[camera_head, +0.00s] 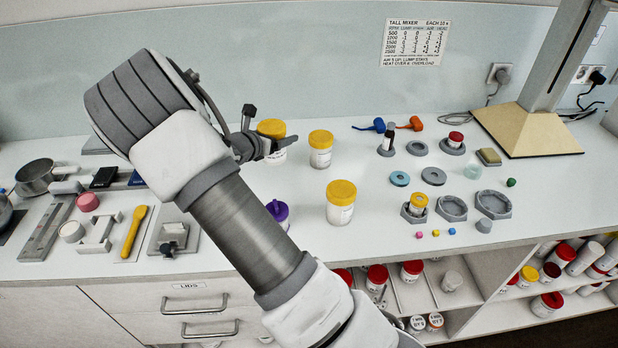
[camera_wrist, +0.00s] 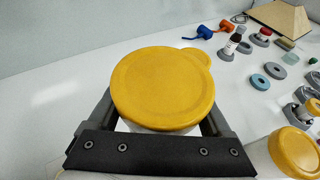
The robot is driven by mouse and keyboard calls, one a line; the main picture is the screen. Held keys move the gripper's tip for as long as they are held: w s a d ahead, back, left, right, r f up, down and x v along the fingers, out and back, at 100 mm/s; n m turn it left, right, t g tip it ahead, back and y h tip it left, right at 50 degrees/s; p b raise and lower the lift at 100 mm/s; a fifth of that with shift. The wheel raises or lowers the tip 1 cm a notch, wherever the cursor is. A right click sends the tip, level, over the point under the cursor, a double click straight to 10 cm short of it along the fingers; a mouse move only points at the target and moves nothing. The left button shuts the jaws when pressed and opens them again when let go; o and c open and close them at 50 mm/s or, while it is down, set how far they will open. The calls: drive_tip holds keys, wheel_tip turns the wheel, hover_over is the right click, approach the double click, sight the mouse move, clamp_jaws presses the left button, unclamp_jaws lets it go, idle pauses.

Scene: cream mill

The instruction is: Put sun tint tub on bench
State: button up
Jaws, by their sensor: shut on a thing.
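A white tub with a yellow lid (camera_head: 272,128) is in my gripper (camera_head: 264,148) at the back of the bench (camera_head: 330,268). In the wrist view the same yellow lid (camera_wrist: 165,88) fills the middle, with one finger on each side of the tub and the dark gripper bar in front. The tub looks upright. Its label is hidden, and I cannot tell whether its base touches the bench. Two similar yellow-lidded tubs stand on the bench, one just right (camera_head: 320,148) and one nearer the front (camera_head: 341,200). The nearer kind of lid also shows at the wrist view's lower right (camera_wrist: 296,152).
A purple-lidded tub (camera_head: 278,213) stands partly behind my arm. Grey rings and holders (camera_head: 452,208), a small yellow-lidded jar (camera_head: 418,204) and blue and orange tools (camera_head: 378,125) lie to the right. A scale, pan and yellow scoop (camera_head: 134,230) are left. Open shelves (camera_head: 470,300) hold jars below.

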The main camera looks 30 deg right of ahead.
wheel_tip(320, 180, down, 10)
drive_tip(key=shift+r, duration=0.2)
idle(0.3)
